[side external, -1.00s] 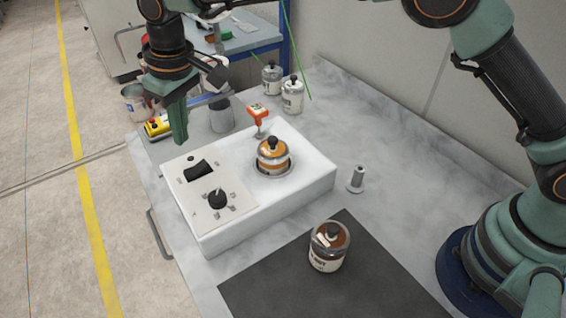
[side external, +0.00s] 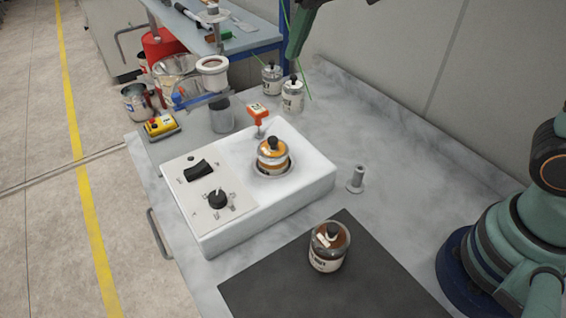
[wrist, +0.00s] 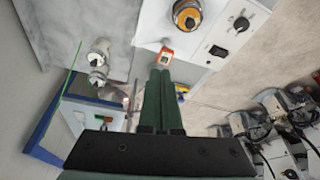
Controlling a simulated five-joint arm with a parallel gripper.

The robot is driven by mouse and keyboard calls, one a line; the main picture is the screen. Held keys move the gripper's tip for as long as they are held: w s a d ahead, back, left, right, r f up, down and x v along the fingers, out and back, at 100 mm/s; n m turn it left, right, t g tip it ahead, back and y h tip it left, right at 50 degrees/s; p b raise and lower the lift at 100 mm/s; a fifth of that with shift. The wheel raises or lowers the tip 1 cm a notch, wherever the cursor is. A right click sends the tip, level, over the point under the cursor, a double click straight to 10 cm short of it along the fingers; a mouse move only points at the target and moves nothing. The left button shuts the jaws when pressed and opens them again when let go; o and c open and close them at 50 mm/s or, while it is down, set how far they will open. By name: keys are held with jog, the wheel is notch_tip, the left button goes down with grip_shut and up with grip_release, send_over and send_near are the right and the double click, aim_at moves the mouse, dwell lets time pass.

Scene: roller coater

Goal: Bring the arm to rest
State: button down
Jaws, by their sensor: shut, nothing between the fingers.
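My gripper (wrist: 161,72) is in the wrist view with its two green fingers together and nothing between them. In the side view, a green part of my arm's end shows at the top edge, above the back of the table and apart from everything on it. The rest of my arm's upper part is out of that view. A white machine (side external: 309,190) stands on the marbled table, with a black rocker switch and a knob on its panel. A jar with an orange top (side external: 273,158) sits in its round recess. It also shows in the wrist view (wrist: 187,14).
An orange-handled tool (side external: 258,112) stands behind the machine. Two white-labelled jars (side external: 292,97) stand at the back. Another jar (side external: 329,247) stands on a dark mat (side external: 380,290). A small metal post (side external: 356,180) stands right of the machine.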

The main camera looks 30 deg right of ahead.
jog(key=s+d+f+m+t+h, duration=0.1)
jog(key=s+d+f+m+t, duration=0.1)
jog(key=s+d, duration=1.1)
jog(key=shift+s+d+f+m, duration=0.2)
jog(key=shift+d+f+m, duration=0.1)
jog(key=shift+f+m, duration=0.25)
